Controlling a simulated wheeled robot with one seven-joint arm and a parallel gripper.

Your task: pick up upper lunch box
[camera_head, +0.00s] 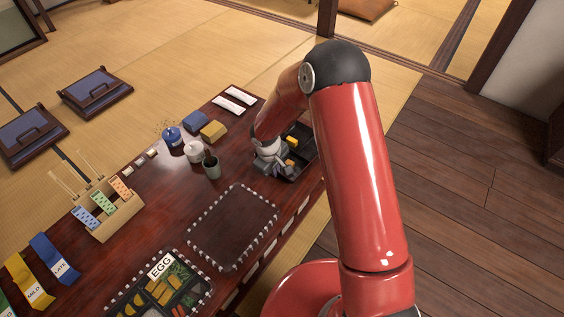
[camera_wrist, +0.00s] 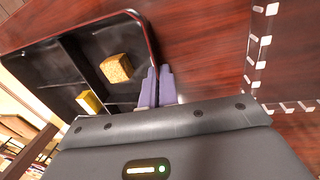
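The upper lunch box (camera_head: 303,158) is a black divided tray at the far right end of the dark red table, partly hidden by my arm. In the wrist view the lunch box (camera_wrist: 80,50) shows a thin red rim and two yellow food pieces, one (camera_wrist: 116,68) larger than the other (camera_wrist: 89,102). My gripper (camera_head: 279,170) is at its near left edge. In the wrist view the two grey-purple fingers (camera_wrist: 157,72) stand close together, one on each side of the box's wall, and look shut on it. I cannot tell whether the box is off the table.
An empty dotted rectangle (camera_head: 232,228) marks the table nearer me. A second filled lunch box (camera_head: 165,292) with an EGG label is at the front. A dark cup (camera_head: 211,168), white pot (camera_head: 194,152), blue jar (camera_head: 172,136) and wooden card holder (camera_head: 106,211) stand to the left.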

